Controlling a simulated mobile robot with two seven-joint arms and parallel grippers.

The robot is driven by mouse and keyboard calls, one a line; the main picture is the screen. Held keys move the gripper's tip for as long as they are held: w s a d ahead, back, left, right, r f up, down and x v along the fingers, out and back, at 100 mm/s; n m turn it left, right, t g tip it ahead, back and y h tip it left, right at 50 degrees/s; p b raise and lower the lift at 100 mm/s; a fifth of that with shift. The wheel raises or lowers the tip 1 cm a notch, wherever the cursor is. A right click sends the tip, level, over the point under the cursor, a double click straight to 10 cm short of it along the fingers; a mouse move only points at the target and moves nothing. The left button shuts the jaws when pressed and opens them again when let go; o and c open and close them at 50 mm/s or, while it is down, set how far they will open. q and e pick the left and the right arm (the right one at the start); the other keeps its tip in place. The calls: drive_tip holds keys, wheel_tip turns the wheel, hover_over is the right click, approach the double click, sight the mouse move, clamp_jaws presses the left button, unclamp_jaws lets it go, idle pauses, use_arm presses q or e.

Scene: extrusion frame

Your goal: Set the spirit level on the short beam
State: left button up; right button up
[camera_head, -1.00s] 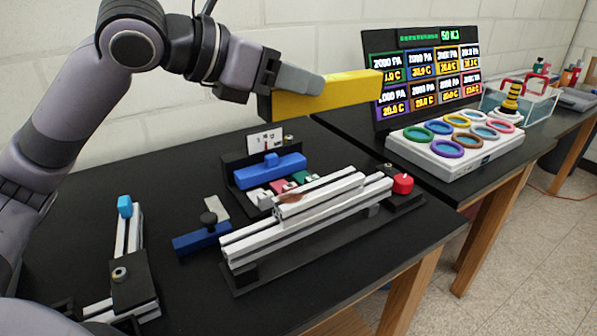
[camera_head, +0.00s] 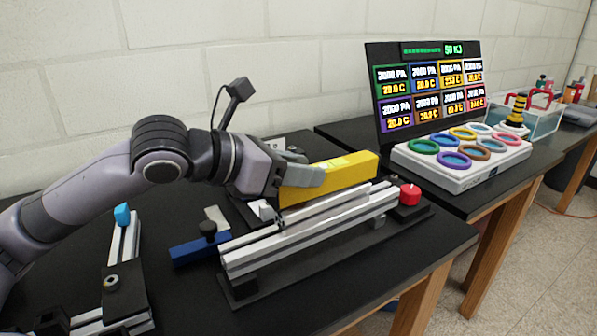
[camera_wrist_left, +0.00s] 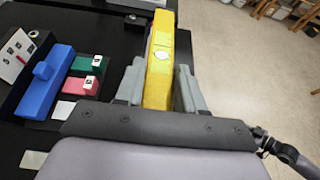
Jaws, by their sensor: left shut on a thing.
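The spirit level is a long yellow bar (camera_head: 335,178) in the head view. My left gripper (camera_head: 308,179) is shut on its near part. The level also shows between the two grey fingers in the left wrist view (camera_wrist_left: 158,65). In the head view it is just above or behind the top of a pale extrusion assembly (camera_head: 310,232), where a shorter upper beam (camera_head: 322,207) lies along a longer one. The level runs roughly along the beams. I cannot tell whether it touches them. It hides part of the upper beam. My right gripper is not in view.
A red knob (camera_head: 409,194) stands at the assembly's right end. A blue block with a black knob (camera_head: 200,247) lies at its left. A blue part (camera_wrist_left: 43,82) and green and red pieces show in the wrist view. Another small beam fixture (camera_head: 124,265) stands at left.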

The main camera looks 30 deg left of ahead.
use_arm(q)
drive_tip(key=shift+r, duration=0.1)
drive_tip(key=shift+f, duration=0.35)
drive_tip(key=o, duration=1.2)
